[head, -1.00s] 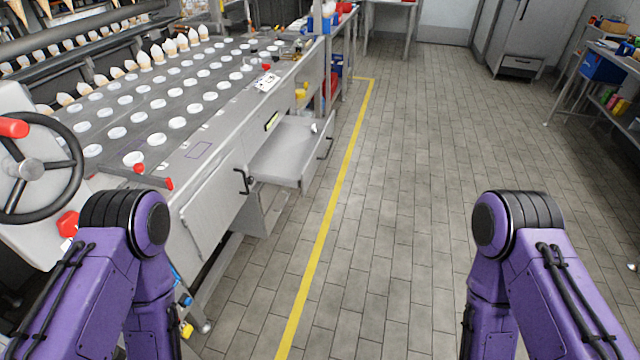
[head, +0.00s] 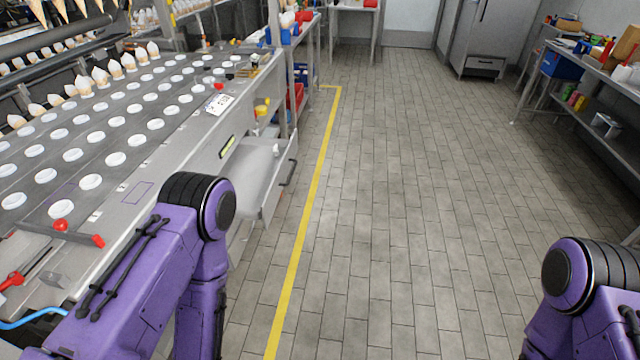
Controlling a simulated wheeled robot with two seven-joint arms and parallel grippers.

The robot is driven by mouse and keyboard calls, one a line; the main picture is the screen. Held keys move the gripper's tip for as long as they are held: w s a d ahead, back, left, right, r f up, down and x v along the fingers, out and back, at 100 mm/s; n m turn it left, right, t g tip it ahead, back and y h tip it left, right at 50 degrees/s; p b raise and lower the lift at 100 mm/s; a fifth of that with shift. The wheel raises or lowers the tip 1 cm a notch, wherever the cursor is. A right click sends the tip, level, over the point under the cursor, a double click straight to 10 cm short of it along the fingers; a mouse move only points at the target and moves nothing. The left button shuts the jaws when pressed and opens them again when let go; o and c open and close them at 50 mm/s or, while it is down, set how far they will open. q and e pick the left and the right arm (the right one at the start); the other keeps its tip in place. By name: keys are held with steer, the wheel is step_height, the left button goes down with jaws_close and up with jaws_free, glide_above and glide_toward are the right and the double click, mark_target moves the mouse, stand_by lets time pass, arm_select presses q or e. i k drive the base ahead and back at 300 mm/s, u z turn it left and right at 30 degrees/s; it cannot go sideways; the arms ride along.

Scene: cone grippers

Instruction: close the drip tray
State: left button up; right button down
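The drip tray (head: 250,172) is a pale grey metal drawer in the side of the cone machine. It is pulled out toward the aisle, with a dark handle (head: 288,173) on its front panel. My two purple arms show at the lower left and lower right, both apart from the tray as seen here. Neither gripper is in view.
The cone machine's top (head: 120,130) carries rows of white discs, with red-tipped levers (head: 78,234) near its front. A yellow floor line (head: 300,245) runs past the tray. The tiled aisle (head: 400,200) is clear. A shelf rack (head: 590,100) stands at the right.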

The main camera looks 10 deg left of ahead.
mark_target(258, 175)
steer(key=u, duration=0.1)
steer(key=i, duration=0.7)
steer(key=u, duration=0.95)
steer(key=i, duration=0.3)
steer(key=u, duration=0.25)
